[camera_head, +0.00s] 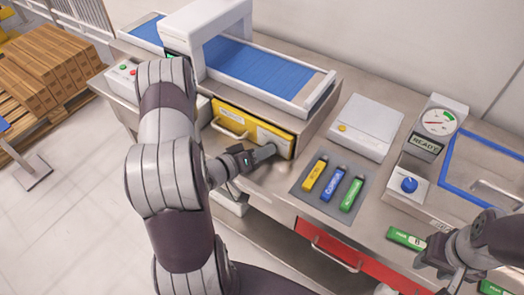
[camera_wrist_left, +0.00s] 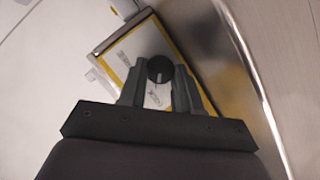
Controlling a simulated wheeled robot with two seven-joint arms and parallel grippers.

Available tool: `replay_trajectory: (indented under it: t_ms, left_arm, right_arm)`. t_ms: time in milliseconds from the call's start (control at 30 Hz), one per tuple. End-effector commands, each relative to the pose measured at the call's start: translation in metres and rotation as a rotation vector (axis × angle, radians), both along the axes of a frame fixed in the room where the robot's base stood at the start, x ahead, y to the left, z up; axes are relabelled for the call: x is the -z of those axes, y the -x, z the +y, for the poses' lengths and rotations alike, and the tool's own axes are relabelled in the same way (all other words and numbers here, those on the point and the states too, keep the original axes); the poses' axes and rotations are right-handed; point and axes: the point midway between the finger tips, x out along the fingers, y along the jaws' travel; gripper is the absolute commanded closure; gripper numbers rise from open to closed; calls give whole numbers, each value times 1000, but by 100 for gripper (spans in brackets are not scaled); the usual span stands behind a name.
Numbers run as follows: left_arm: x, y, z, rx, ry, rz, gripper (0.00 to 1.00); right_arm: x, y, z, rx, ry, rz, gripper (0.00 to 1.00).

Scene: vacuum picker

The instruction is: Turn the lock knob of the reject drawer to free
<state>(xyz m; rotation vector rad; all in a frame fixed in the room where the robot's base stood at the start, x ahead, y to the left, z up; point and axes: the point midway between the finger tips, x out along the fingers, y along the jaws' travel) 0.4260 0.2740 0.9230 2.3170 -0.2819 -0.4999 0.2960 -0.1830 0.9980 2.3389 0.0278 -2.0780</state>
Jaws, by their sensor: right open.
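The reject drawer is the yellow-framed front (camera_head: 232,122) under the conveyor in the head view; it also shows in the left wrist view (camera_wrist_left: 113,39). Its round black lock knob (camera_wrist_left: 160,70) has a pale line, upright in the left wrist view. In the head view the knob is hidden by my left gripper (camera_head: 268,153), which is at the drawer front's right part. In the left wrist view the fingers of my left gripper (camera_wrist_left: 161,80) stand either side of the knob; I cannot tell whether they press on it. My right gripper (camera_head: 450,272) is open, low at the right.
Yellow, blue and green cartridges lie on a grey mat (camera_head: 306,193). A green cartridge (camera_head: 405,238) lies near my right gripper. A red drawer (camera_head: 350,258) is below the counter.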

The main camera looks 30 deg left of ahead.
Motion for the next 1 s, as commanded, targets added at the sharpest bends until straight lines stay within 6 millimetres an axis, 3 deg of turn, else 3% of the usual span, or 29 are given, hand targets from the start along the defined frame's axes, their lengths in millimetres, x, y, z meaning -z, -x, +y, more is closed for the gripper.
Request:
replay_trajectory:
  t_ms: [367, 1000]
  left_arm:
    - [-2, 0, -1, 2, -86, -8, 98]
    - [-2, 0, -7, 2, -651, -54, 98]
  right_arm:
    - [-3, 0, 0, 0, 0, 0, 57]
    - [0, 0, 0, 0, 0, 0, 57]
